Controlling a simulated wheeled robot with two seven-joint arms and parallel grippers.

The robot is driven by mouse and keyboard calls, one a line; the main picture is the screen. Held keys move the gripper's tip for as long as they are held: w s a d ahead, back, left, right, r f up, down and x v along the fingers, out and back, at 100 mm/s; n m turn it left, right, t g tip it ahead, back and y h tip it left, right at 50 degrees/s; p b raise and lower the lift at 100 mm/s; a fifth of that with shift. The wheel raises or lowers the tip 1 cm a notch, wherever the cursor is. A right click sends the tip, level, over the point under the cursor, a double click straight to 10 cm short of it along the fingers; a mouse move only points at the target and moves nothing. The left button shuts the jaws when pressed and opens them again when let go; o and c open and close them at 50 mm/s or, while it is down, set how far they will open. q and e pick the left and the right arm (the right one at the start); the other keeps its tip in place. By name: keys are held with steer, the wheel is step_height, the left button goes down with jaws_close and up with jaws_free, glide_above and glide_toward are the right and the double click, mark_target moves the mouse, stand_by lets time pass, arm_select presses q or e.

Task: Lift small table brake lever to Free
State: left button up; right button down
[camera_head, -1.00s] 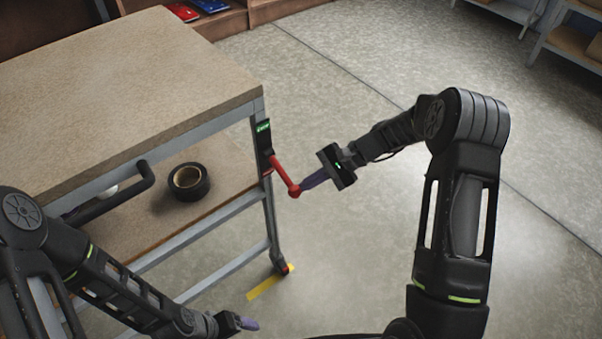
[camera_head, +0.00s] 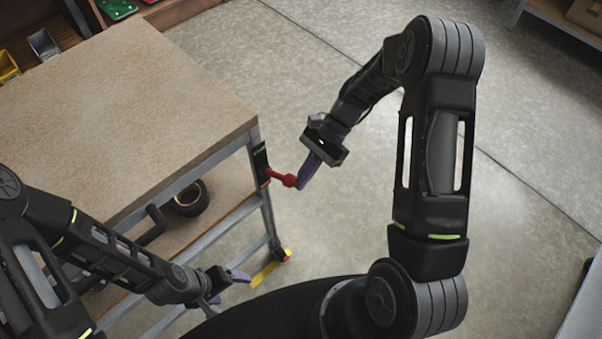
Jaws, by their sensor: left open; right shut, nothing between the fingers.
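The small table (camera_head: 120,105) has a brown top and a grey frame. Its red brake lever (camera_head: 279,178) is mounted on the right front leg, below a dark plate (camera_head: 260,158) with a small green label too small to read. The lever sticks out to the right, nearly level, with a round red knob at its end. My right gripper (camera_head: 303,180) is shut with nothing between its purple fingers, which are at the knob and seem to touch it. My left gripper (camera_head: 228,283) is open and empty, low in front of the table's lower frame.
A black tape roll (camera_head: 188,198) lies on the lower shelf. A black handle (camera_head: 152,225) juts from the table's front. A yellow floor mark (camera_head: 265,273) is by the leg's foot.

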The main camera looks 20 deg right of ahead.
arm_select(q)
steer(key=shift+r, duration=0.25)
arm_select(e)
steer(key=shift+w+a+r, duration=0.15)
steer(key=shift+w+r, duration=0.2)
steer(key=shift+r, duration=0.4)
steer(key=shift+a, duration=0.1)
step_height(320, 180, down, 4)
steer(key=d+b, duration=0.2)
arm_select(q)
steer(key=x, duration=0.1)
steer(key=b+x, duration=0.1)
steer(key=x, duration=0.2)
steer(key=shift+w+b, duration=0.35)
steer(key=shift+b, duration=0.05)
arm_select(e)
steer(key=w+v, duration=0.2)
steer(key=v, duration=0.8)
steer(key=shift+a, duration=0.2)
